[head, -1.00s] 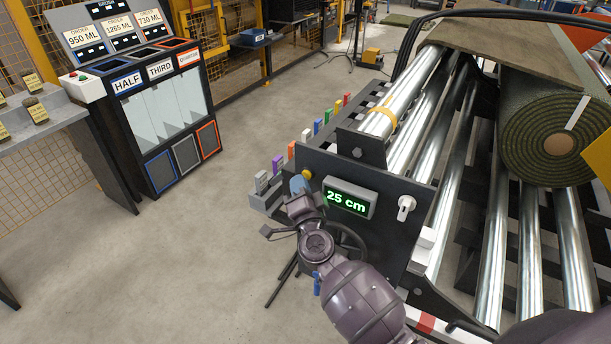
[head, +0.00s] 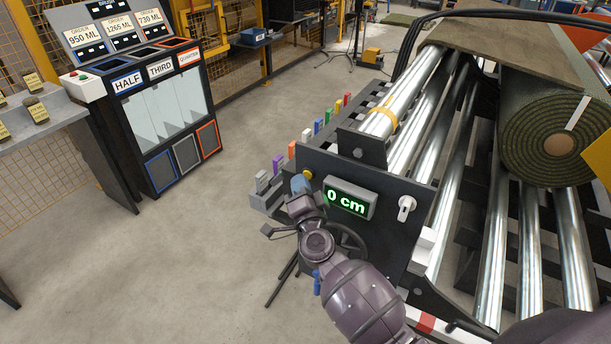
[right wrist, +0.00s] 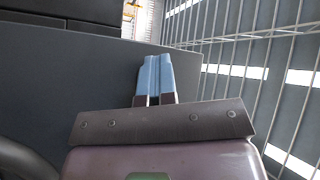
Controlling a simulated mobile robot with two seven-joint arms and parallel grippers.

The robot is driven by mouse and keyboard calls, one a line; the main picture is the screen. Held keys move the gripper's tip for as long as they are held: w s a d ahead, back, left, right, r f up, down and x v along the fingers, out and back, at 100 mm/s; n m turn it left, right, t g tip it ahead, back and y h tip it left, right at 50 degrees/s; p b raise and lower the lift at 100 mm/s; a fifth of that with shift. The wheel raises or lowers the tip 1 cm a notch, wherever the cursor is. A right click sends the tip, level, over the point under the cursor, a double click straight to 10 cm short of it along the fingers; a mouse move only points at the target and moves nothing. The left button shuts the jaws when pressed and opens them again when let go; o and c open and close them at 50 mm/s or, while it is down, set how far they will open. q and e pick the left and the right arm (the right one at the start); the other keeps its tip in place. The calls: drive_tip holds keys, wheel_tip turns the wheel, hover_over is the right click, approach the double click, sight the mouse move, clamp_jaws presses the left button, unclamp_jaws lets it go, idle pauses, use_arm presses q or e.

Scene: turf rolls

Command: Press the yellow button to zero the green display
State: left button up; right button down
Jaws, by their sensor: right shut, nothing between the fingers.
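The yellow button (head: 308,174) sits on the dark front panel (head: 385,235) of the roller machine, left of the green display (head: 348,198). The display reads 0 cm. My right gripper (head: 301,184) is shut and empty, with its blue fingertips right beside the yellow button. I cannot tell whether they touch it. In the right wrist view the blue fingers (right wrist: 155,75) are together in front of a dark panel, and the button is not seen there. My left gripper is not in view.
A white knob (head: 406,207) is right of the display. A black handwheel (head: 347,242) lies below it, near my right arm. A turf roll (head: 552,135) rests on metal rollers at right. Coloured tabs line the machine's left edge. Open floor (head: 200,250) lies to the left.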

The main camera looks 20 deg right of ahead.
drive_tip(key=shift+s+a, duration=0.4)
drive_tip(key=shift+s, duration=0.2)
drive_tip(key=shift+a, duration=0.1)
drive_tip(key=shift+s+a+p, duration=0.35)
drive_tip(key=shift+s+a, duration=0.45)
drive_tip(key=shift+a, duration=0.2)
drive_tip(key=shift+s+a+p, duration=0.35)
drive_tip(key=shift+s+a, duration=0.4)
drive_tip(key=shift+a, duration=0.2)
